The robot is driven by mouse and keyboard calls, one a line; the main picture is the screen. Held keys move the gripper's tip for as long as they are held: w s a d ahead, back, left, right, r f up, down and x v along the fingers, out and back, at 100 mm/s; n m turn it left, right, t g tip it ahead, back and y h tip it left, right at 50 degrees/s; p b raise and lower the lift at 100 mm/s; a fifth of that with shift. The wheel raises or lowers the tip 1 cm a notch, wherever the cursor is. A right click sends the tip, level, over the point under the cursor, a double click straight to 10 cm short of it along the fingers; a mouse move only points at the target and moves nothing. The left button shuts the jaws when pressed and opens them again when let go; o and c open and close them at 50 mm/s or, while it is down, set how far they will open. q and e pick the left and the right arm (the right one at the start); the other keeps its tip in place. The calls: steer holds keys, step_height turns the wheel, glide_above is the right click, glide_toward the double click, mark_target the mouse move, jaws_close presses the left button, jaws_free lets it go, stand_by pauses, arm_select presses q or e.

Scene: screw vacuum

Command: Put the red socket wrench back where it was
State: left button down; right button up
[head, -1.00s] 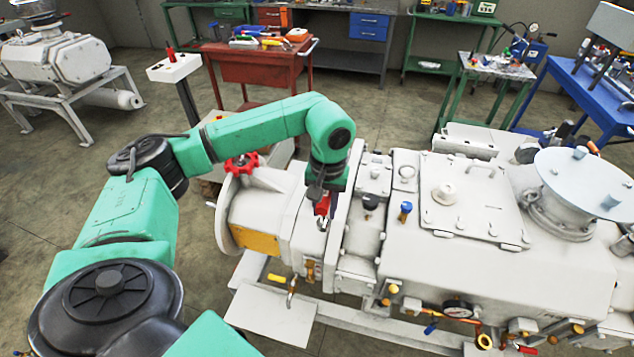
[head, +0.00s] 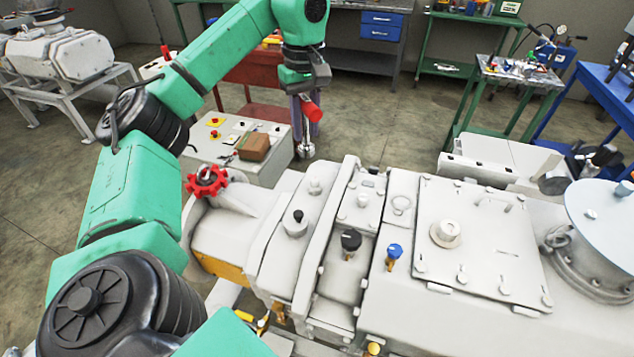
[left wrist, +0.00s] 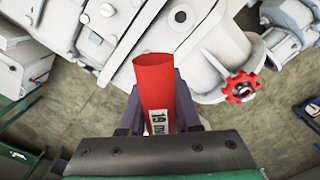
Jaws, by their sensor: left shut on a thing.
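The red socket wrench (head: 311,109) has a red handle and a silver socket end that hangs down. My left gripper (head: 297,100) is shut on its handle, and the wrench appears clear of the machine, beyond its back edge in the head view. In the left wrist view the red wrench handle (left wrist: 155,88) with a white label sits between the two purple fingers of my left gripper (left wrist: 160,112). Its socket end is hidden there. My right gripper is not in view.
The grey vacuum machine (head: 385,290) fills the front, with a red handwheel (head: 206,181) at its left end. Behind it are a light control box (head: 272,171) and a red tool cart (head: 245,68). A green side table (head: 515,75) stands at the right; open floor lies between.

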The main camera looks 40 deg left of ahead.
arm_select(q)
steer(key=f+b, duration=0.1)
steer(key=f, duration=0.5)
steer(key=s+f+b, duration=0.1)
steer(key=f, duration=0.5)
steer(key=f+b, duration=0.2)
steer(key=f, duration=0.3)
steer(key=shift+s+f, duration=0.25)
steer(key=shift+f, duration=0.15)
steer(key=shift+w+f, duration=0.1)
steer(key=shift+w, duration=0.05)
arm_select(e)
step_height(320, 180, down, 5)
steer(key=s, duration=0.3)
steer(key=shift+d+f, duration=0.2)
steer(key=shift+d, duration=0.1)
arm_select(q)
steer(key=c, duration=0.6)
jaws_free()
steer(key=shift+f, duration=0.1)
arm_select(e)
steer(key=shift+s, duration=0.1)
